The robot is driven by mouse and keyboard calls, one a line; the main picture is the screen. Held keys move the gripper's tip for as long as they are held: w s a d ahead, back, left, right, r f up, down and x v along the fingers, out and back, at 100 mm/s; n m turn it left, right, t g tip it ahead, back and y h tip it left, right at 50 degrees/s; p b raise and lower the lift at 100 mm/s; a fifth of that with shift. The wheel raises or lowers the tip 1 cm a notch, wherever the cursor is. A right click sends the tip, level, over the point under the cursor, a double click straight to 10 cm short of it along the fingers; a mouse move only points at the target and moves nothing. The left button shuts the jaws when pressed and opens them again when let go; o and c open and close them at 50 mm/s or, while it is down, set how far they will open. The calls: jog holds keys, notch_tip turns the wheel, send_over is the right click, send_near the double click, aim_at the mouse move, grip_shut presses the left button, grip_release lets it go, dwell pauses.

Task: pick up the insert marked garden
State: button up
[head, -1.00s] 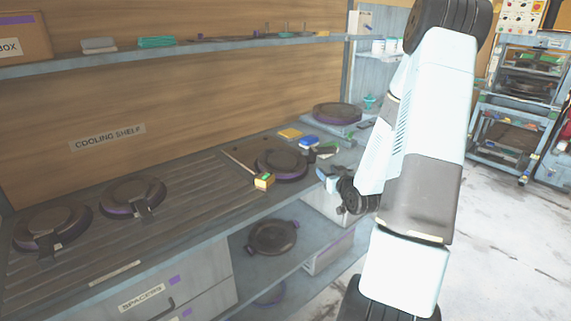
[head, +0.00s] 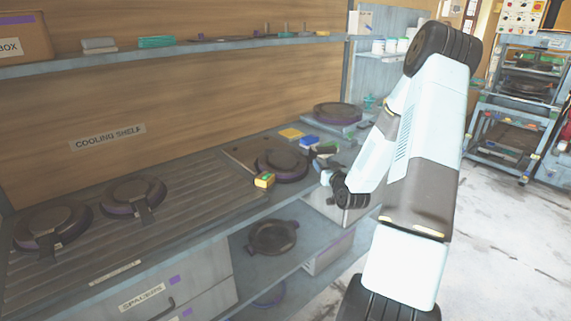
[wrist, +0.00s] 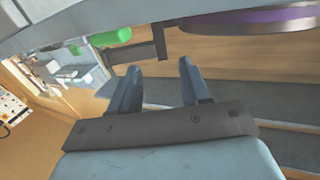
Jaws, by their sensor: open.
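No marking that reads garden is legible in any view, so I cannot tell which piece is that insert. Dark round plates with purple rims lie on the bench: a left plate (head: 52,229), a second plate (head: 133,196), a middle plate (head: 283,165) and a far plate (head: 338,113). My gripper (wrist: 157,75) is open and empty in the wrist view. In the head view it is at the bench's front edge, right of the middle plate and partly hidden by my arm. A purple-rimmed round piece (wrist: 262,20) shows above and right of the jaws in the wrist view, apart from them.
A yellow-green block (head: 264,180), a yellow block (head: 290,134) and a blue block (head: 309,141) lie around the middle plate. A dark pan (head: 272,237) sits on the lower shelf. A rack (head: 516,115) stands at right, with clear floor (head: 490,220) before it.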

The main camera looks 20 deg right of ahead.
aim_at(316, 154)
jog(key=shift+w+r, duration=0.15)
jog(key=shift+w, duration=1.2)
jog(key=shift+w+r, duration=0.15)
jog(key=shift+w, duration=1.2)
jog(key=shift+c, duration=0.4)
grip_shut()
